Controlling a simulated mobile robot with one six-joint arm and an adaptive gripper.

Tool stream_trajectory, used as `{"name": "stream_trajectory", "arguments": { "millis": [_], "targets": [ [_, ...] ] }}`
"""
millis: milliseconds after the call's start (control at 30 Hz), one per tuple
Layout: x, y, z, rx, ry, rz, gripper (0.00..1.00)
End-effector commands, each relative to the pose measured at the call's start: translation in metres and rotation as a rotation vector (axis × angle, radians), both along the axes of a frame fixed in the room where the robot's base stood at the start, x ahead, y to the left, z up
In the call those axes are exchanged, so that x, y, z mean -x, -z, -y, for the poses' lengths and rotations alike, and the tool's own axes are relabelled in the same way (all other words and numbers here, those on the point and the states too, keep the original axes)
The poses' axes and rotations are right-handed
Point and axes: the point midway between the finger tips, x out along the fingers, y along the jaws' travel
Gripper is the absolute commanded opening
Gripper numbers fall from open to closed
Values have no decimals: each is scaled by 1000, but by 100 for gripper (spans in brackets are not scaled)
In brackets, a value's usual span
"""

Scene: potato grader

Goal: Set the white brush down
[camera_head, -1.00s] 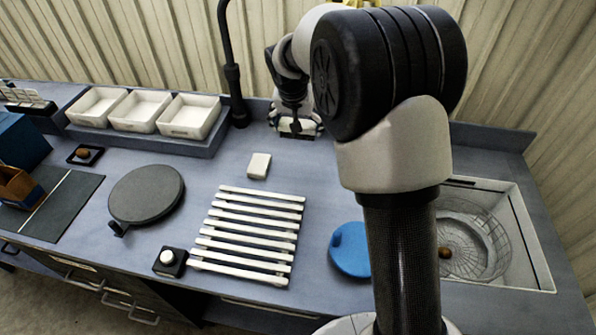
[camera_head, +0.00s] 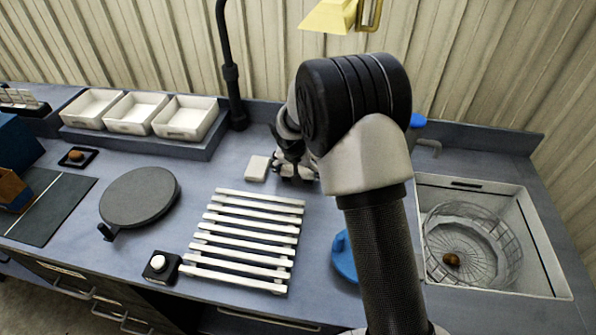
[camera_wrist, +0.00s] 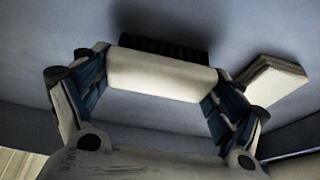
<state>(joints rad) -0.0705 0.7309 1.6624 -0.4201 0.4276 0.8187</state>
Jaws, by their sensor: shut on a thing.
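The white brush (camera_wrist: 160,76) is a white bar with a dark bristle row along the side away from my palm. My gripper (camera_wrist: 158,82) is shut on it, with one finger at each end of the bar. In the head view, my gripper (camera_head: 296,166) is low over the blue-grey counter, behind the white slatted rack. The brush there is small and partly covered by the fingers. I cannot tell whether the bristles touch the counter.
A small white block (camera_head: 257,168) lies just left of my gripper; it also shows in the wrist view (camera_wrist: 272,78). The white slatted rack (camera_head: 245,240) is in front, a blue round thing (camera_head: 344,258) at right, and a sink (camera_head: 545,240) beyond. White trays (camera_head: 185,118) stand back left.

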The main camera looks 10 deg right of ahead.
Motion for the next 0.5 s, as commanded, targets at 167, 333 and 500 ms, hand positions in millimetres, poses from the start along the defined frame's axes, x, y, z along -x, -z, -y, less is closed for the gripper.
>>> {"name": "stream_trajectory", "arguments": {
  "millis": [167,333,500],
  "targets": [
    [-1,-2,0,0,0,3,68],
    [-1,2,0,0,0,3,68],
    [-1,1,0,0,0,2,96]
  ]
}}
